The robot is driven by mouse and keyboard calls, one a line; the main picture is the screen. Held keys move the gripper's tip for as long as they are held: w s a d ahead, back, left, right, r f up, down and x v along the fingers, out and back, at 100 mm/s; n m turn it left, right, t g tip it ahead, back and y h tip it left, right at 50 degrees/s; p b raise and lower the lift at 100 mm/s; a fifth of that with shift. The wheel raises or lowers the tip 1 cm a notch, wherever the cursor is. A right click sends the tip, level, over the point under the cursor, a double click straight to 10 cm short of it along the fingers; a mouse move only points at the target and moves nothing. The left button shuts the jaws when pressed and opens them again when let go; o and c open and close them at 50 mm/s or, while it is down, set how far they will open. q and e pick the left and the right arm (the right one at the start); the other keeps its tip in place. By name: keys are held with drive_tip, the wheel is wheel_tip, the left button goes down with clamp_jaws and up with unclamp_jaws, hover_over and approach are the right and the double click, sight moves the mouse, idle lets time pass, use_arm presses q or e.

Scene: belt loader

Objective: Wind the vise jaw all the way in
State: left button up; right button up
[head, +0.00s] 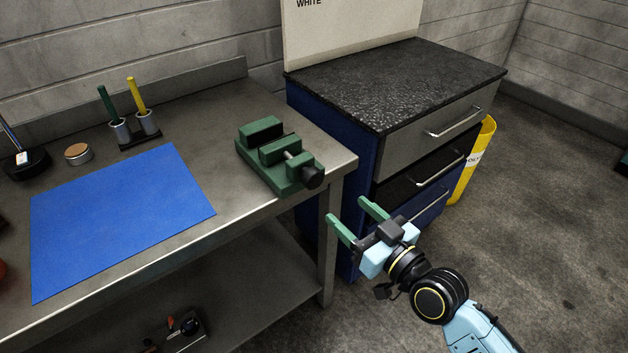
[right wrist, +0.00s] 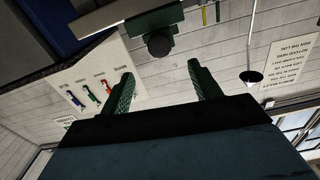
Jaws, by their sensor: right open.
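The green vise (head: 272,158) stands on the right end of the metal workbench. A gap shows between its back jaw block and its middle jaw block. A screw runs forward from the middle block to a black knob (head: 313,177) at the bench's front edge. In the right wrist view the black knob (right wrist: 159,45) shows beyond the fingers. My right gripper (head: 351,215) is open and empty, in front of the bench and lower right of the knob, apart from it. Its green fingers point toward the bench side. My left gripper is not in view.
A blue mat (head: 122,218) covers the bench's middle. Two tools stand in a holder (head: 140,138) behind it, near a small round tin (head: 78,153). A blue drawer cabinet (head: 400,130) stands right of the bench, with a yellow bin (head: 474,160) beyond.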

sight(316, 182)
drive_tip(key=b+x, duration=0.1)
drive_tip(key=x, duration=1)
drive_tip(key=shift+w, duration=0.1)
drive_tip(key=shift+w+a, duration=0.35)
drive_tip(key=shift+w, duration=0.05)
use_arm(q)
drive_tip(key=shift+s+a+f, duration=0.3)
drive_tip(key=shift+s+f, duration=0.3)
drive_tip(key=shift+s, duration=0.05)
use_arm(e)
drive_tip(key=c, duration=1)
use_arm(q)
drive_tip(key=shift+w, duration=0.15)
